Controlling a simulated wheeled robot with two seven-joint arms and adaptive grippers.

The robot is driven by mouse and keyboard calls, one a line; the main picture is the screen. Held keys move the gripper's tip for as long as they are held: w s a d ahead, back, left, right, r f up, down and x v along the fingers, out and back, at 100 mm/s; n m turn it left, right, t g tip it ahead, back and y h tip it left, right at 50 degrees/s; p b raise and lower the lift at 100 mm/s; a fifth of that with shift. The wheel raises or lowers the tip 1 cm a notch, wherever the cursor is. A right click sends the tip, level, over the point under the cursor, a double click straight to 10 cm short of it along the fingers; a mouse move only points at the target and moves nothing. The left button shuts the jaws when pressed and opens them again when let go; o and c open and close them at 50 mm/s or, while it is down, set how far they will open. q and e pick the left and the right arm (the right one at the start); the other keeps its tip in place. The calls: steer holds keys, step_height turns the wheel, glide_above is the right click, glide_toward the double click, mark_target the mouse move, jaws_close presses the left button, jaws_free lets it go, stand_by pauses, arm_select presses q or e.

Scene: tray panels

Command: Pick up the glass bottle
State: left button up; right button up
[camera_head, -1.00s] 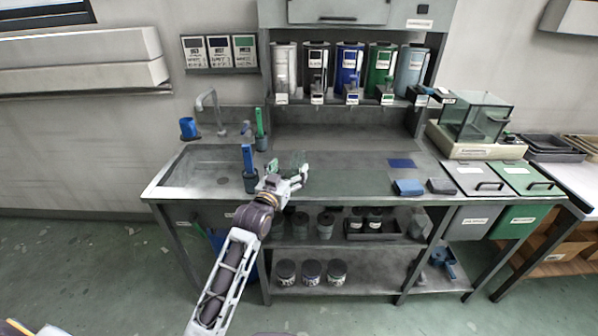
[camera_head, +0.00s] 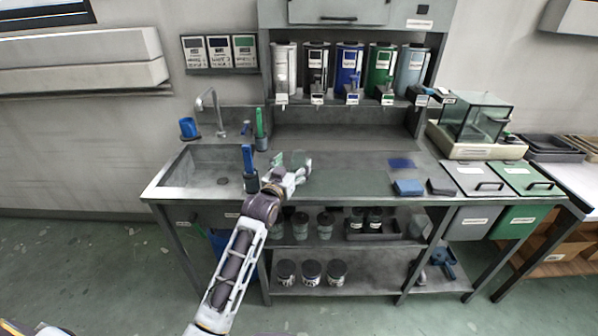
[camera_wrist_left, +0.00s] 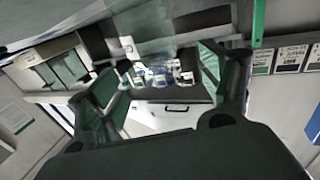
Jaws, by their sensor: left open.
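The glass bottle (camera_head: 297,157) is clear and hard to make out on the grey worktop, just beyond my left gripper (camera_head: 291,166). In the left wrist view a see-through glass shape (camera_wrist_left: 146,30) shows ahead of and between the fingers of my left gripper (camera_wrist_left: 160,78). The fingers are apart, and I cannot tell whether either touches the glass. The gripper hides part of the bottle in the head view. My right gripper is out of view.
A dark holder with a blue-handled brush (camera_head: 249,165) stands close to the left of my gripper. A green-handled brush (camera_head: 261,130) stands behind it. The sink (camera_head: 190,170) is at the left. Blue and grey sponges (camera_head: 408,187) lie to the right, with clear worktop between.

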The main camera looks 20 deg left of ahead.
mark_target(297, 160)
arm_select(q)
steer(key=shift+w+d, duration=0.2)
steer(key=shift+w, duration=1.05)
steer(key=shift+w+d, duration=0.15)
steer(key=shift+w, duration=1.05)
steer(key=c, duration=1.6)
